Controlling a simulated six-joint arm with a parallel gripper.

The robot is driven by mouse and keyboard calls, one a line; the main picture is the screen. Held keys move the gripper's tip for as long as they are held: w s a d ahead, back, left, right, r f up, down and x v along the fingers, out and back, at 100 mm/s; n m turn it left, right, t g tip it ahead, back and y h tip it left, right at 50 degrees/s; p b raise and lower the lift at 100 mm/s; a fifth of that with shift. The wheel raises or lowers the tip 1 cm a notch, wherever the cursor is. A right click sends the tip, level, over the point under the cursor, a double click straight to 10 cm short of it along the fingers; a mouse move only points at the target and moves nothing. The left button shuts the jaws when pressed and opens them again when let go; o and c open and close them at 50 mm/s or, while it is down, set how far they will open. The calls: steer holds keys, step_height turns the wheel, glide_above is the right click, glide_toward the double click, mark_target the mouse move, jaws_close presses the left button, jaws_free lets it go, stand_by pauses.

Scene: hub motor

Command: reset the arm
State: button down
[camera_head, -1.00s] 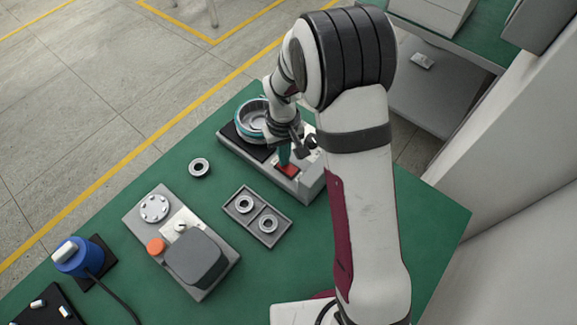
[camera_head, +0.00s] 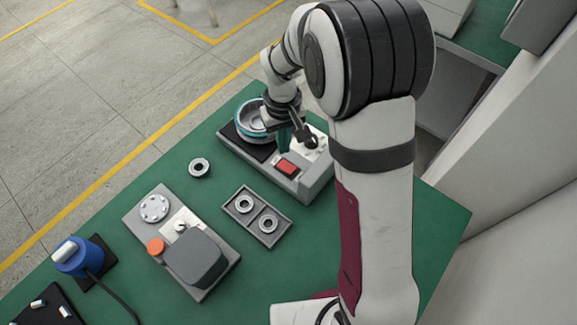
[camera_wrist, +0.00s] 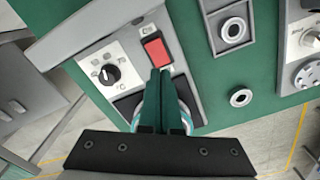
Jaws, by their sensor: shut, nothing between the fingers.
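My gripper (camera_head: 284,142) is shut and empty, above the grey heater unit at the far end of the green table. In the wrist view the closed teal fingers (camera_wrist: 160,98) point at the unit, just below its red switch (camera_wrist: 157,50). The red switch also shows in the head view (camera_head: 287,167), clear of the fingertips. A teal-and-silver hub motor part (camera_head: 249,118) sits on the unit's black plate, partly hidden behind my wrist. I cannot tell the exact gap between fingertips and unit.
A grey tray (camera_head: 257,232) holds two rings. A loose ring (camera_head: 199,168) lies on the open green table. The dial (camera_wrist: 109,73) is on the heater unit.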

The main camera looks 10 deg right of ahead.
steer(key=shift+r, duration=0.5)
steer(key=s+d+r+m, duration=0.3)
steer(key=s+r, duration=0.5)
steer(key=s, duration=0.1)
steer(key=s+r+m+y, duration=0.1)
steer(key=s+m, duration=0.4)
steer(key=s, duration=1.1)
steer(key=shift+s+r+m+y, duration=0.3)
steer(key=shift+s+r+y, duration=0.1)
steer(key=shift+r, duration=0.35)
